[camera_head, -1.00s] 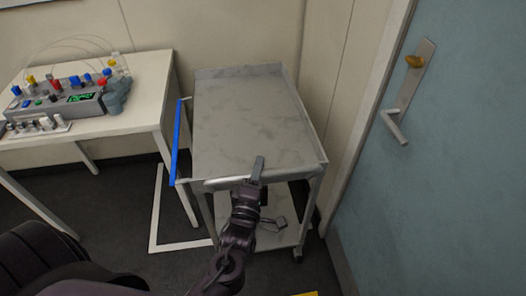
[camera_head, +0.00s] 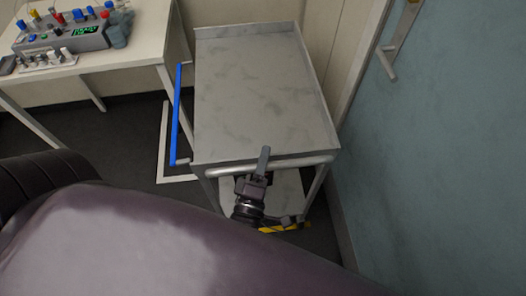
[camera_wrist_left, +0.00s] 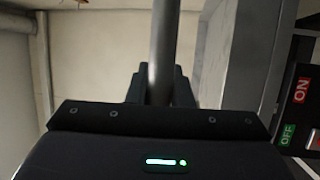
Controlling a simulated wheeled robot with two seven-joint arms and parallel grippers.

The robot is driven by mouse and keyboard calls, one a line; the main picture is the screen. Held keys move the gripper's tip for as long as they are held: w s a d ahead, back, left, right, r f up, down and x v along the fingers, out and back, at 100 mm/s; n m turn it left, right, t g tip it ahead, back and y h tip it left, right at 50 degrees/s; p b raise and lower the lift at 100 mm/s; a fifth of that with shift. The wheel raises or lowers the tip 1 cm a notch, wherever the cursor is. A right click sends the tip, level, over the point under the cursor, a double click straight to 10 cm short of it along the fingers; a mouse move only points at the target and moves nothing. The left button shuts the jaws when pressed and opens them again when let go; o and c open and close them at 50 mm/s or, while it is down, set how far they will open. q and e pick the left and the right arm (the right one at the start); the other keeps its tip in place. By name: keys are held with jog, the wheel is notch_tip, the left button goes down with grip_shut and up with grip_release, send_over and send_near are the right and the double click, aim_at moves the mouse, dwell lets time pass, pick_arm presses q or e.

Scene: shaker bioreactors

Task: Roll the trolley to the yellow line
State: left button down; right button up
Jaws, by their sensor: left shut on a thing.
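The grey trolley (camera_head: 262,90) stands near the wall, with an empty, marbled-looking top and a lower shelf. My left gripper (camera_head: 262,164) is shut on the metal push handle (camera_head: 305,161) at its near end. In the left wrist view, the handle bar (camera_wrist_left: 163,45) runs between the fingers of my left gripper (camera_wrist_left: 156,85). A yellow and black striped line (camera_head: 287,227) shows on the floor by the trolley's near end. My arm and the trolley hide part of it. I cannot tell whether the wheels touch it. My right gripper is not in view.
A blue bar (camera_head: 176,115) stands out along the trolley's left side. A white table (camera_head: 142,50) with lab equipment (camera_head: 70,35) is on the left. A blue-grey door (camera_head: 440,150) stands close on the right. A white floor marking (camera_head: 163,140) lies left of the trolley.

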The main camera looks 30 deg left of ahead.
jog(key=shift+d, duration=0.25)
pick_arm(q)
jog(key=c, duration=1.3)
grip_release()
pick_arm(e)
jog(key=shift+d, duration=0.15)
pick_arm(q)
jog(key=b+v, duration=0.2)
jog(key=v, duration=0.5)
jog(key=shift+s+f, duration=0.15)
jog(key=shift+s, duration=0.2)
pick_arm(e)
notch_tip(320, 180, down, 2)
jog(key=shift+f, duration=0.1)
pick_arm(q)
jog(key=shift+d, duration=0.1)
